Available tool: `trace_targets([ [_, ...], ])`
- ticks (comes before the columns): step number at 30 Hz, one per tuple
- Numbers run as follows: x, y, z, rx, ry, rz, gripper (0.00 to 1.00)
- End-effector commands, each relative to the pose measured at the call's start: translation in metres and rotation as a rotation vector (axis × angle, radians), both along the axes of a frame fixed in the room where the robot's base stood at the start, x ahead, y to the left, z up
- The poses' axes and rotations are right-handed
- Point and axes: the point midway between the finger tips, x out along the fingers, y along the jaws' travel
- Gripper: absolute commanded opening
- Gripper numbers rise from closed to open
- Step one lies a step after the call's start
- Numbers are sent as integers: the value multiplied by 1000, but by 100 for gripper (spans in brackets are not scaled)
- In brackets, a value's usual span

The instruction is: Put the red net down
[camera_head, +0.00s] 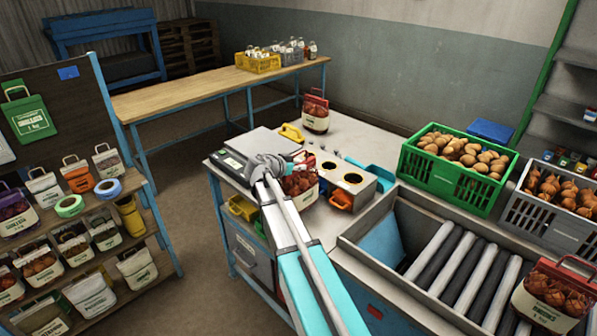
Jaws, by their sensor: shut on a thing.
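My gripper (298,158) is shut on the top of a red net (297,182) with brown produce in it and a white label low on its front. The net hangs upright below the gripper, over the worktop between the scale and a box with round holes. I cannot tell whether its base touches anything. My arm hides part of its left side. A second red net bag (316,114) stands upright at the back of the worktop (352,135). A third red net bag (553,294) is at the lower right, by the rollers.
A scale (232,161) is left of the held net; the box with round holes (352,177) is close on its right. A green crate of potatoes (430,171) and a grey crate (525,213) stand further right.

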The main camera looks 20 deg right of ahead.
Motion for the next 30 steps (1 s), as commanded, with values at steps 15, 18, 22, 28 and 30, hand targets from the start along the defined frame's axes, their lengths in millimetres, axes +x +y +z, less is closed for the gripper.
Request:
trace_targets([
  [15,0,0,-4,-3,0,0,0],
  [18,0,0,-6,0,0,0,32],
  [22,0,0,-6,0,0,0,56],
  [28,0,0,-6,0,0,0,63],
  [30,0,0,-6,0,0,0,63],
])
